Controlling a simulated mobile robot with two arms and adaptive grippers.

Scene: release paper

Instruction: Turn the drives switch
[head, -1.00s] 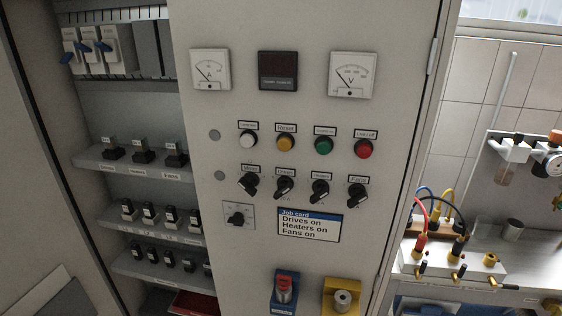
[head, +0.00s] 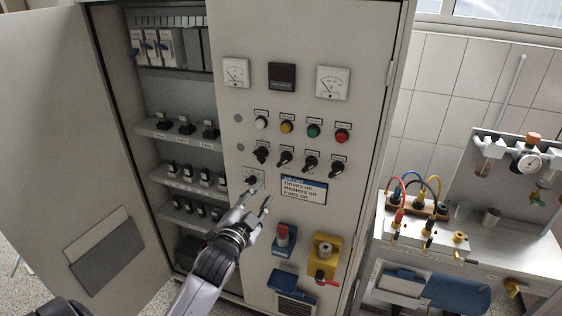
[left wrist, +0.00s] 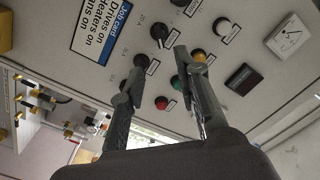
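The drives switch (head: 284,160) is a black rotary knob, second from left in the row of several knobs on the grey cabinet door. Its small label is hard to read. A black knob that looks like it shows in the left wrist view (left wrist: 159,32). My left gripper (head: 258,193) is open and empty, in front of the door, below and left of that knob and left of the job card (head: 303,190). In the left wrist view its fingers (left wrist: 161,58) are spread with nothing between them. My right gripper is in neither view.
White, amber, green and red buttons (head: 287,127) sit above the knobs, with meters higher up. A blue-based red device (head: 283,238) and a yellow box (head: 324,255) stick out below. Open shelves are left; a bench (head: 520,240) stands right.

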